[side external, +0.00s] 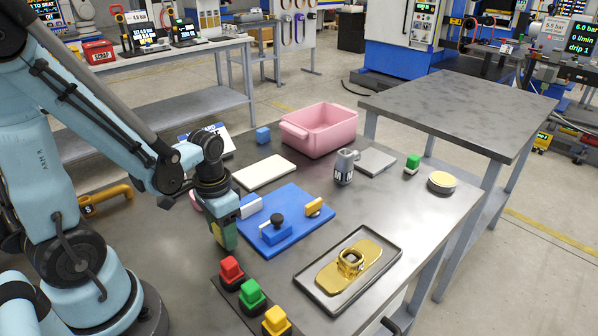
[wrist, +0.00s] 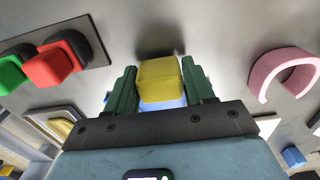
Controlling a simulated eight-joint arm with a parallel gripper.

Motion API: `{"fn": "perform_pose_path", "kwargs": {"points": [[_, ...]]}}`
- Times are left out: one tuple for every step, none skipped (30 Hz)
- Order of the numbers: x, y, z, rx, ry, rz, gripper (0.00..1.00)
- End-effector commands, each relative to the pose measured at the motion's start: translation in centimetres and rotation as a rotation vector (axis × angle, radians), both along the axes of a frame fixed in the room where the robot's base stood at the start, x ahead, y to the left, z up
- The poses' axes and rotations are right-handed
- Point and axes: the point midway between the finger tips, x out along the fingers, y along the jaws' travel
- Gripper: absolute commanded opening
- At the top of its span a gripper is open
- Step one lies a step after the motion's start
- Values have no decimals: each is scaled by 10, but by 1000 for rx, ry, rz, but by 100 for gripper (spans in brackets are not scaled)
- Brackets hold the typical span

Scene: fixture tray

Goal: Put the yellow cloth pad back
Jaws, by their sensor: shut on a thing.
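The yellow cloth pad (wrist: 159,80) shows in the wrist view as a soft-edged yellow block between the two green fingers of my gripper (wrist: 160,88). My gripper is shut on it. In the side view my gripper (side external: 224,236) points down at the left edge of the blue fixture tray (side external: 290,195), and the fingers mostly hide the pad there. I cannot tell how far above the table it is. The tray bears a blue block with a black knob (side external: 276,229), a small yellow piece (side external: 314,207) and a pale block (side external: 250,206).
Red (side external: 231,271), green (side external: 252,294) and yellow (side external: 276,321) buttons stand in front of my gripper. A pink ring (wrist: 284,76) lies close by.

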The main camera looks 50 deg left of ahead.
Motion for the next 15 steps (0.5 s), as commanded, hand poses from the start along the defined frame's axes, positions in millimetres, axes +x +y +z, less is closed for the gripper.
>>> {"fn": "perform_pose_path", "kwargs": {"points": [[0, 0, -4, 0, 0, 0, 29], [0, 0, -5, 0, 0, 0, 29], [0, 0, -7, 0, 0, 0, 29], [0, 0, -7, 0, 0, 0, 29], [0, 0, -8, 0, 0, 0, 29], [0, 0, -8, 0, 0, 0, 29], [0, 0, -8, 0, 0, 0, 29], [0, 0, -8, 0, 0, 0, 29], [0, 0, -8, 0, 0, 0, 29], [0, 0, -8, 0, 0, 0, 29], [0, 0, -8, 0, 0, 0, 29], [0, 0, -8, 0, 0, 0, 29], [0, 0, -8, 0, 0, 0, 29], [0, 0, -9, 0, 0, 0, 29], [0, 0, -10, 0, 0, 0, 29]]}}
